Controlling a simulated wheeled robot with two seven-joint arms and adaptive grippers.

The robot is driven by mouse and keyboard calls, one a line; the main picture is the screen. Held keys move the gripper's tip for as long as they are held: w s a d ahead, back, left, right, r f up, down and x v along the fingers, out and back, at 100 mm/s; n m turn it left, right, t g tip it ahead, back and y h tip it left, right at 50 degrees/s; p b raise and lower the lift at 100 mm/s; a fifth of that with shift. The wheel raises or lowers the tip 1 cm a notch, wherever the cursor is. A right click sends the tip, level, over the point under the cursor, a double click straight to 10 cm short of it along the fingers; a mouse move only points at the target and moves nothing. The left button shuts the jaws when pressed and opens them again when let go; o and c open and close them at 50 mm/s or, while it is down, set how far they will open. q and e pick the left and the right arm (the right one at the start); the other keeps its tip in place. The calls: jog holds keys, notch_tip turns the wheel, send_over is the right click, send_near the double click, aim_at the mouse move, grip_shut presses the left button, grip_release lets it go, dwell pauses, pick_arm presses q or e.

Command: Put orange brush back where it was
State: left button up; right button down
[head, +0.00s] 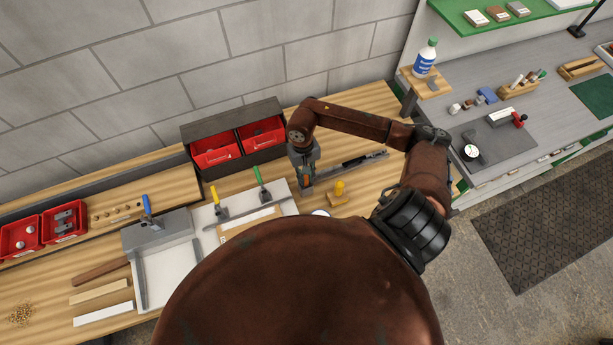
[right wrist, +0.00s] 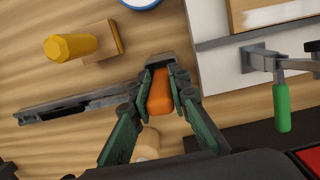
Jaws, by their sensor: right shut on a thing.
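My right gripper (head: 306,180) reaches down over the wooden bench from the right arm. In the right wrist view my right gripper (right wrist: 160,80) is shut on the orange brush (right wrist: 160,98), with a finger on each side of its orange part. The brush is close to one end of a long grey metal rail (right wrist: 60,107); I cannot tell whether they touch. The brush's lower part is hidden. A pale tan round thing (right wrist: 147,145) shows between the finger links; I cannot tell what it is. My left gripper is not in view.
A yellow-handled wooden block (head: 340,191) stands near the gripper. Red bins (head: 213,152) in a dark rack stand behind it. Left are a pale board (head: 210,220) with green-handled (head: 262,186) and yellow-handled clamps, and a grey tray (head: 170,262). A grey bench (head: 480,130) is at right.

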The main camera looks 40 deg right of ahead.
jog(key=c, duration=2.1)
grip_release()
jog(key=shift+w+f, duration=0.2)
jog(key=shift+w, duration=0.05)
jog(key=shift+o, duration=1.4)
jog(key=shift+s+r, duration=0.1)
jog(key=shift+s, duration=0.15)
jog(key=shift+w+r, duration=0.1)
jog(key=shift+w, duration=0.05)
jog(key=shift+w+r, duration=0.1)
jog(key=shift+r, duration=0.2)
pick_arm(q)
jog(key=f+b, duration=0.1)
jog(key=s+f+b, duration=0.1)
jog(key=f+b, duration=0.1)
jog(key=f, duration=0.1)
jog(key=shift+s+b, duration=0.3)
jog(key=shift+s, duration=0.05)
pick_arm(e)
notch_tip(320, 180, up, 11)
jog(key=w, duration=0.1)
jog(key=shift+w+d+r, duration=0.15)
jog(key=shift+d+r, duration=0.05)
